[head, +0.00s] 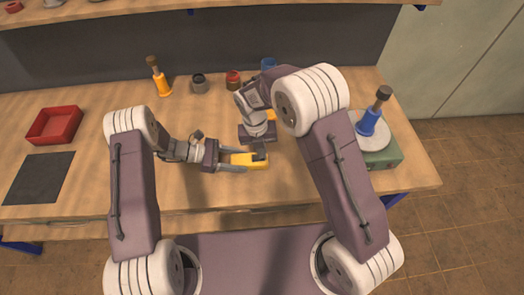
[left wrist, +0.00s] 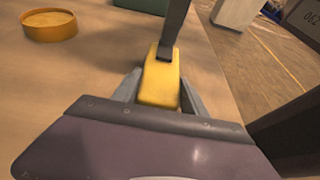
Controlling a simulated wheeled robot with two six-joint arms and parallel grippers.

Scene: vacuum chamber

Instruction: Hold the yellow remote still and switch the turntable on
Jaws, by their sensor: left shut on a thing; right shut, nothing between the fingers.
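The yellow remote (head: 255,165) is near the front middle of the bench, between the two fingers of my left gripper (head: 238,160), which is shut on it. The remote also shows in the left wrist view (left wrist: 160,88). My right gripper (head: 260,151) is shut and empty, pointing down at the remote's far end. In the left wrist view its dark fingers (left wrist: 172,30) come down onto the remote's top and appear to touch it; they hide any button there. The turntable (head: 384,157) stands at the right, with a green base, a pale round plate and a dark-topped blue object (head: 369,121) on it.
A red tray (head: 42,138) and a dark mat (head: 38,180) lie at the left. A yellow dark-topped object (head: 161,82), a grey jar (head: 199,84) and a red jar (head: 233,79) stand at the back.

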